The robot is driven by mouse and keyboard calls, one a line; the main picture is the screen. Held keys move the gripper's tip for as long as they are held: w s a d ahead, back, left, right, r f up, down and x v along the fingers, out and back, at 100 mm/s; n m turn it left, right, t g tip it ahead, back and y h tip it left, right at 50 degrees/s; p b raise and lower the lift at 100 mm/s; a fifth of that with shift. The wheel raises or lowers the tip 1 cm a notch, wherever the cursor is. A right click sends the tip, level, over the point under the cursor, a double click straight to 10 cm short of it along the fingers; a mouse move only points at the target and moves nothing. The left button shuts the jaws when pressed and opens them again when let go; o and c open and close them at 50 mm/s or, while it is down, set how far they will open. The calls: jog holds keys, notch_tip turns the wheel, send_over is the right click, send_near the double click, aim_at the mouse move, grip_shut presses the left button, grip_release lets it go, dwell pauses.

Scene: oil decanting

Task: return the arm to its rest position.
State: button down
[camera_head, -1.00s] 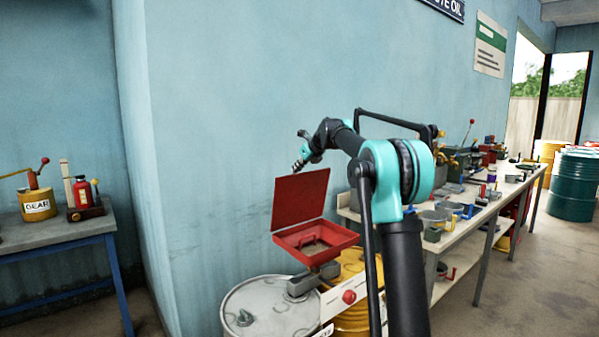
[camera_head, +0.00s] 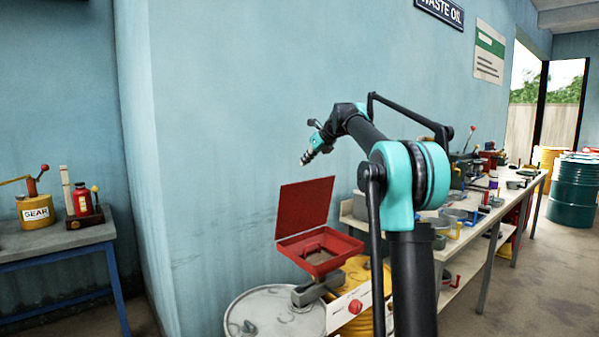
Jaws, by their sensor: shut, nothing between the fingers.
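My arm rises from the lower right of the head view, bends at a teal joint and reaches left. My gripper (camera_head: 306,158) is at its far end, small and dark, in front of the blue wall. It is shut and empty. It hangs in the air above the raised lid of a red open box (camera_head: 320,258), apart from it. The fingers are small in the picture.
The red box stands above a grey drum (camera_head: 262,312) and a yellow drum (camera_head: 372,285). A long workbench (camera_head: 490,222) with tools and tins runs along the wall at right. A table (camera_head: 50,240) with a yellow gear oil can (camera_head: 37,210) is at left. Green drums (camera_head: 573,190) stand far right.

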jog(key=shift+v, duration=1.1)
jog(key=s+d+f+n+g+h, duration=0.1)
jog(key=s+d+f+n+h, duration=0.1)
jog(key=s+f+n, duration=0.7)
jog(key=s+d+f+n+g+h, duration=0.1)
jog(key=s+d+f+n, duration=0.3)
jog(key=s+f+n, duration=0.6)
jog(key=s+d+f+n+g+h, duration=0.1)
jog(key=s+d+f+n, duration=0.3)
jog(key=s+f, duration=2.2)
jog(key=s+n+h, duration=0.1)
jog(key=s+n, duration=0.4)
jog(key=shift+s+f+n+g+h, duration=0.35)
jog(key=shift+s+n+g+h, duration=0.05)
